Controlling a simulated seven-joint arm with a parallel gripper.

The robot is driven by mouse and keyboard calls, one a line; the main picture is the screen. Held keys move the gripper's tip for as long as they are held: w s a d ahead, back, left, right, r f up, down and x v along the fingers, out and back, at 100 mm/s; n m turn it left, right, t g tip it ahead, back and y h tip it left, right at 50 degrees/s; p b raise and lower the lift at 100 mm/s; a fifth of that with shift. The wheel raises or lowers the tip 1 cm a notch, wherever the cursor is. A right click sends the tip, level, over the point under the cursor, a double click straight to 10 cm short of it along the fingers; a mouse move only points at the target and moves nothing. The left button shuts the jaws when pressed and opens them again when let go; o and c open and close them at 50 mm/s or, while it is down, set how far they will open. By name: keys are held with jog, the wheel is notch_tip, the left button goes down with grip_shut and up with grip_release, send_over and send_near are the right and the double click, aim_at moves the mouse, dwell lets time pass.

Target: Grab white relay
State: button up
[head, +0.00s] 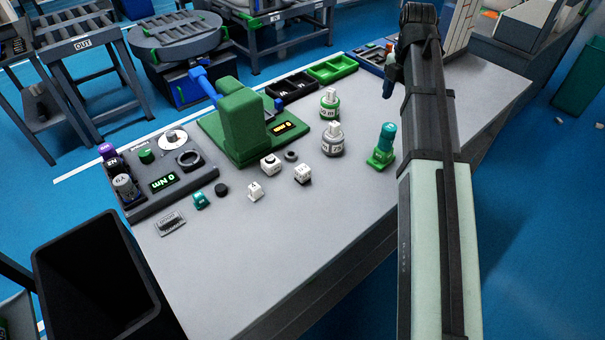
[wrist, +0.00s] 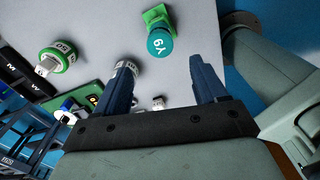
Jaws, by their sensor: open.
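Three small white blocks stand on the grey table in the head view: one with a dark round top (head: 271,164), one with dark marks (head: 303,174), and one nearer the front (head: 256,192). I cannot tell for sure which is the white relay. My gripper shows in the wrist view (wrist: 160,66) with its two blue fingers spread and nothing held. A small white piece (wrist: 158,102) appears between the fingers, well beyond them on the table. In the head view my gripper is mostly hidden by my arm, over the table's far right side, away from the white blocks.
A green press (head: 240,125) stands behind the blocks. The table's front (head: 240,250) is clear.

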jog(key=shift+c, duration=0.3)
jog(key=m, duration=1.6)
send_over(303, 170)
notch_tip(303, 170, down, 14)
jog(key=shift+f, duration=0.25)
